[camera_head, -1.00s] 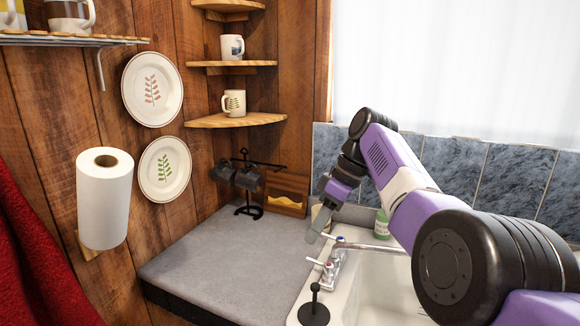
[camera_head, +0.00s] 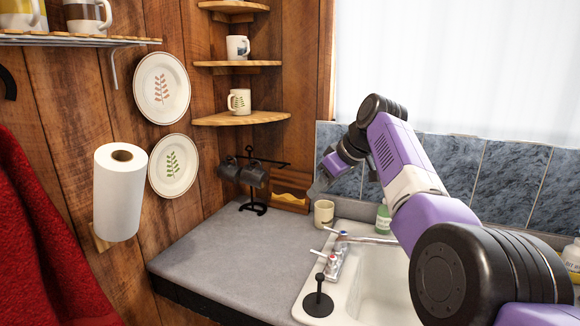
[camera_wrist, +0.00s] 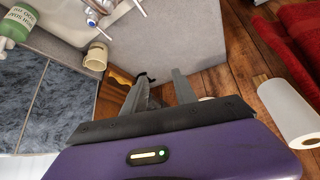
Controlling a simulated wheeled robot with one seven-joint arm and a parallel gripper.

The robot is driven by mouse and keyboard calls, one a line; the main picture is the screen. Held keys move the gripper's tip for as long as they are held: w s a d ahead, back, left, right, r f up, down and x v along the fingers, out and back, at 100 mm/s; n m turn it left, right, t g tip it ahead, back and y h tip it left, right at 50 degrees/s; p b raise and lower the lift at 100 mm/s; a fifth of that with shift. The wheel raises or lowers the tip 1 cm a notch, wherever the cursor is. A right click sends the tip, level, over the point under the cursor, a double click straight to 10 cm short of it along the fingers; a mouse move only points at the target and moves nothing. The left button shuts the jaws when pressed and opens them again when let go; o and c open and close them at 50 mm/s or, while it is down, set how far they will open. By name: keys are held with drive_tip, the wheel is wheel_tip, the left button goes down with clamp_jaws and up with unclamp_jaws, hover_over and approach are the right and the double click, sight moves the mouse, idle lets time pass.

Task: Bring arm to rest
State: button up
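My arm (camera_head: 398,165) reaches over the right side of the sink, its elbow bent and its wrist hanging toward the back wall. My gripper (camera_head: 318,190) is raised above the counter near the cream mug and points down to the left. In the wrist view, the two grey fingers of my gripper (camera_wrist: 160,88) stand apart with nothing between them. The cream mug (camera_head: 323,213) stands upright on the counter behind the faucet; it also shows in the wrist view (camera_wrist: 96,57), apart from the fingers.
The sink (camera_head: 377,290) with its faucet (camera_head: 337,255) lies below my arm. A green bottle (camera_head: 384,218) stands by the tiled wall. A black mug rack (camera_head: 252,180) fills the counter corner. A paper towel roll (camera_head: 120,192) hangs at left. The counter's middle (camera_head: 235,255) is clear.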

drive_tip(key=w+d+f+m+t+h+b, duration=0.2)
drive_tip(key=w+d+f+m+t+h, duration=0.15)
drive_tip(key=d+f+m+t, duration=0.5)
drive_tip(key=s+d+f+t, duration=0.1)
drive_tip(key=s+d+f, duration=0.1)
drive_tip(key=s+f, duration=0.4)
drive_tip(key=s+d+f+t+h+b, duration=0.1)
drive_tip(key=s+d+f, duration=0.1)
drive_tip(key=s+f, duration=0.4)
drive_tip(key=s+d+f+t+h+b, duration=0.1)
drive_tip(key=s+d+f, duration=0.1)
drive_tip(key=s+f, duration=0.4)
drive_tip(key=shift+s+f+t, duration=0.15)
drive_tip(key=shift+s+t, duration=0.05)
drive_tip(key=shift+s, duration=1.05)
drive_tip(key=shift+s+f+t, duration=0.15)
drive_tip(key=shift+s, duration=1.05)
drive_tip(key=s+a+f+g+b, duration=0.1)
drive_tip(key=s+f+b, duration=0.1)
drive_tip(key=s, duration=2.1)
drive_tip(key=s+a+f+g+b, duration=0.1)
drive_tip(key=s+b, duration=0.3)
drive_tip(key=s, duration=1.9)
drive_tip(key=shift+s+a+f+m+g+y, duration=0.2)
drive_tip(key=shift+s+f+m+g+y, duration=0.2)
drive_tip(key=shift+f, duration=0.5)
